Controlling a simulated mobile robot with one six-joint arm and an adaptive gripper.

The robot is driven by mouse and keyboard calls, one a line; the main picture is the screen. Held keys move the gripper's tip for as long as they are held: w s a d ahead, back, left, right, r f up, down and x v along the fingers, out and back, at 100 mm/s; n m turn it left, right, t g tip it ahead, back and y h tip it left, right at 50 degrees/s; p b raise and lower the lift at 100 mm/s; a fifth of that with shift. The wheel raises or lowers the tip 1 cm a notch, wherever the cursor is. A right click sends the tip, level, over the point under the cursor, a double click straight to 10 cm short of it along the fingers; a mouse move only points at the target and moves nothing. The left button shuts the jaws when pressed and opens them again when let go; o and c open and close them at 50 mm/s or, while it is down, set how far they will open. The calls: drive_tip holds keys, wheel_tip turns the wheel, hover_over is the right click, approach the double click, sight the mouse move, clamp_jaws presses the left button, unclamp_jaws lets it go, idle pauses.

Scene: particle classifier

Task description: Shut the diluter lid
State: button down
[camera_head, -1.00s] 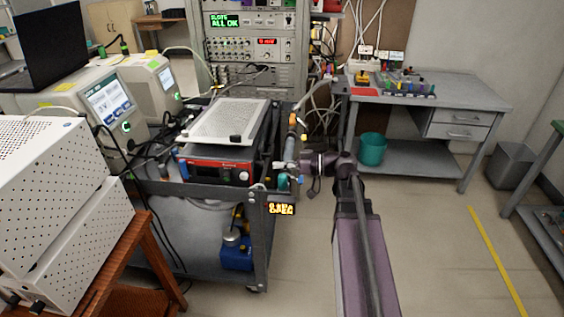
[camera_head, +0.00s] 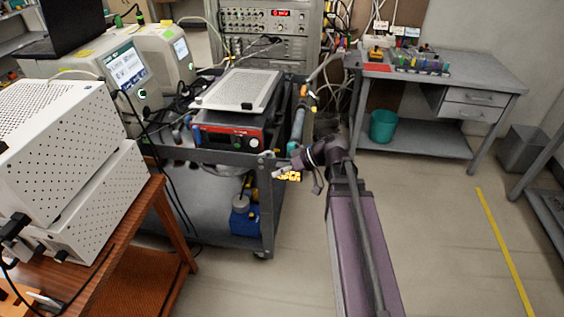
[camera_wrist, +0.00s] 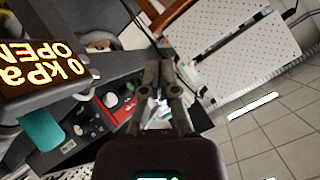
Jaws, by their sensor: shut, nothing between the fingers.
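My gripper (camera_head: 283,172) reaches in from the right, beside the front right corner of the grey cart. In the wrist view its two fingers (camera_wrist: 160,72) are together with nothing held between them. A small black display (camera_wrist: 42,72) close on the left of the wrist view reads "0 kPa OPEN" in orange; in the head view the gripper partly covers this display (camera_head: 291,176). A teal cylindrical part (camera_wrist: 40,130) sits below it. I cannot tell which part is the diluter lid, and no lid is seen touching the gripper.
The grey cart (camera_head: 205,156) carries a red-framed instrument (camera_head: 232,133) under a silver perforated case. White perforated boxes (camera_head: 85,185) stand on a wooden table at left. A grey desk (camera_head: 455,75) and teal bin (camera_head: 383,125) are behind.

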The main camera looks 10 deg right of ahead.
drive_tip(key=s+d+f+m+g+h, duration=0.2)
drive_tip(key=s+f+m+h, duration=0.4)
drive_tip(key=h, duration=0.5)
drive_tip(key=shift+s+f+m+g, duration=0.3)
drive_tip(key=shift+s+f+g, duration=0.35)
drive_tip(key=shift+f, duration=0.6)
drive_tip(key=shift+s, duration=0.1)
drive_tip(key=shift+s, duration=0.15)
